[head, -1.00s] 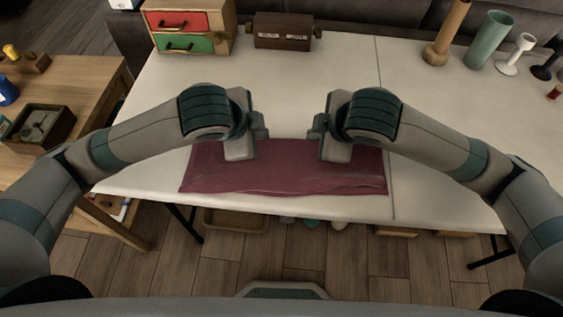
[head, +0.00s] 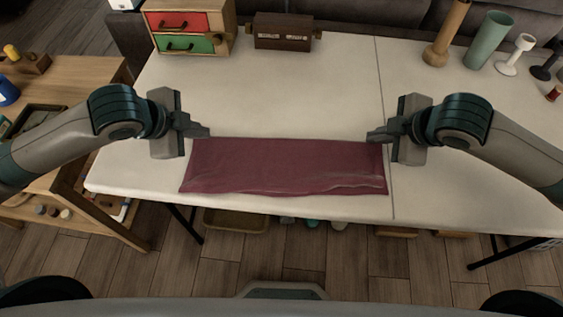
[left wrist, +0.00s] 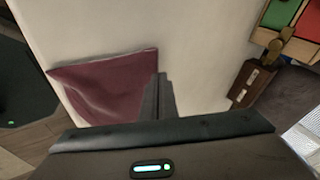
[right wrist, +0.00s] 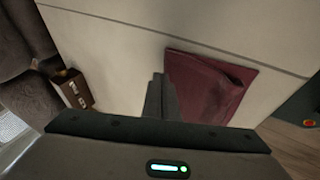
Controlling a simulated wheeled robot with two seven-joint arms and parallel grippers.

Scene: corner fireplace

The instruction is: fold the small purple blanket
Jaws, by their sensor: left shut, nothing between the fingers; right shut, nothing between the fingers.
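The purple blanket (head: 285,167) lies flat on the white table as a wide strip near the front edge, its long sides running left to right. Its near right part shows a wrinkled layered edge. It also shows in the left wrist view (left wrist: 112,84) and the right wrist view (right wrist: 208,88). My left gripper (head: 206,132) is shut and empty at the blanket's far left corner. My right gripper (head: 372,136) is shut and empty at the far right corner. I cannot tell whether either fingertip touches the cloth.
The white table (head: 290,90) is clear behind the blanket. At its back stand a drawer box (head: 190,28) with red and green drawers, a dark brown box (head: 283,32), a green vase (head: 488,40) and candlesticks. A wooden side table (head: 70,85) is at left.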

